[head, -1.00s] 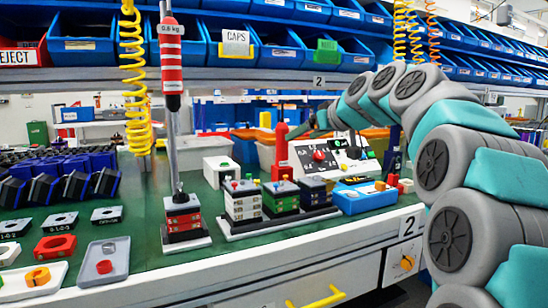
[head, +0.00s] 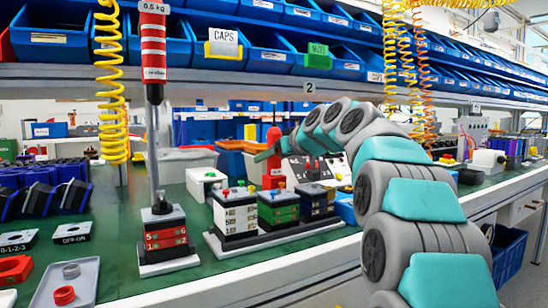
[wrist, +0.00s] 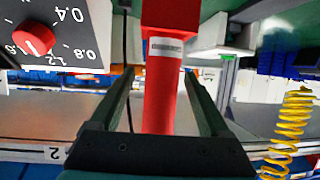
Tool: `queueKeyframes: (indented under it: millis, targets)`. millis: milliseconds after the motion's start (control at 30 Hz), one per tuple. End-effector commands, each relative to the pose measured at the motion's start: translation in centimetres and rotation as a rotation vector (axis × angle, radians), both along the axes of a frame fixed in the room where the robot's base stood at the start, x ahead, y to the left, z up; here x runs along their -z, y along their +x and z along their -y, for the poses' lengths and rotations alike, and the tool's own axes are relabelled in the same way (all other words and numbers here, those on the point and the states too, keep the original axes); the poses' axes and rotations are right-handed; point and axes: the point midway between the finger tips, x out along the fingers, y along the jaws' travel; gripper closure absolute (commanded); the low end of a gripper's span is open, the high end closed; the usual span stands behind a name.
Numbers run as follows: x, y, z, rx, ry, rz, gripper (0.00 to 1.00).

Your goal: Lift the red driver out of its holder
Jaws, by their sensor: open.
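The red driver (head: 274,136) stands upright in its red holder (head: 273,180) on the green bench, behind the stacked switch blocks. In the wrist view the driver (wrist: 164,100) rises between my two dark fingers, and the red holder (wrist: 170,14) with a pale label shows at the top, so this view is upside down. In the head view my gripper (head: 264,155) reaches in from the right and partly covers the driver.
A white dial panel with a red knob (wrist: 36,38) stands close beside the driver. Switch stacks (head: 235,215) stand in front. A red-and-white hanging tool (head: 153,45) and yellow coiled hoses (head: 108,80) hang at left. Blue bins (head: 160,35) line the shelf above.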

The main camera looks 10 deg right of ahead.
Motion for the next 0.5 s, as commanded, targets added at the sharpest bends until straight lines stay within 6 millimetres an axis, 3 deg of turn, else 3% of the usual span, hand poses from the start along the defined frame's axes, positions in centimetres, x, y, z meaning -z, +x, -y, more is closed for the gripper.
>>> queueKeyframes:
  millis: [133,367,500]
  targets:
    - [0.7,1.5,-0.7,0.0,-0.001,-0.001,0.2]
    - [0.8,1.8,-0.9,-0.001,0.0,0.001,0.2]
    - [0.7,1.8,-0.9,-0.001,0.0,0.001,0.33]
